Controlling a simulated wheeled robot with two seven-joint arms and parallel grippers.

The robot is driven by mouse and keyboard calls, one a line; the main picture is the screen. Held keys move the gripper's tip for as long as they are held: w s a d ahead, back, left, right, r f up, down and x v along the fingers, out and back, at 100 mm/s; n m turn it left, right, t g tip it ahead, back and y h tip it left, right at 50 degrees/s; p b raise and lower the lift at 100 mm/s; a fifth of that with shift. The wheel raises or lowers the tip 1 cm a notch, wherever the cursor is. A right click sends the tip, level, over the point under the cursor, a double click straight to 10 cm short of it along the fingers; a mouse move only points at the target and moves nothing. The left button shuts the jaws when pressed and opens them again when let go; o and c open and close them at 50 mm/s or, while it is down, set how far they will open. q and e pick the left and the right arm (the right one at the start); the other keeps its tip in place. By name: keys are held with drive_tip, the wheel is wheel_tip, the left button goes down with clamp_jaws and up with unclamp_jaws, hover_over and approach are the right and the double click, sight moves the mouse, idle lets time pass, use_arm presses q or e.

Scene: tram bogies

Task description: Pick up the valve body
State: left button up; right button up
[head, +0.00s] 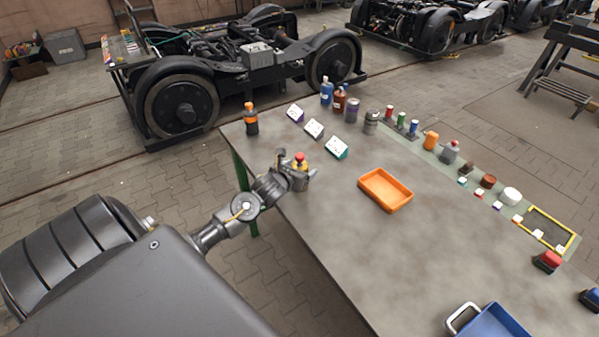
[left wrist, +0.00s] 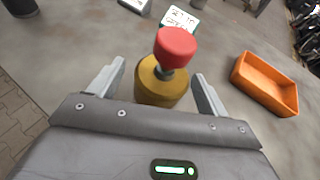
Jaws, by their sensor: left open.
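A brass-yellow body with a red round knob on a short grey stem, which I take for the valve body (head: 300,164), stands near the left edge of the grey table. It also shows in the left wrist view (left wrist: 160,84), upright between the two fingers. My left gripper (head: 293,172) is open around it, and a gap shows on each side in the left wrist view (left wrist: 156,88). The lower part of the body is hidden behind the gripper. My right gripper is not in view.
An orange tray (head: 385,190) lies to the right on the table (head: 350,240). Three small white-faced blocks stand behind, the nearest teal-sided (head: 337,148). An orange-and-black bottle (head: 251,120) stands at the far left corner. Several bottles and small parts line the far edge. A blue tray (head: 490,322) is in front.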

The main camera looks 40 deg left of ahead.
use_arm(q)
drive_tip(key=shift+x, duration=1.2)
drive_tip(key=c, duration=1.1)
drive_tip(key=shift+r, duration=0.1)
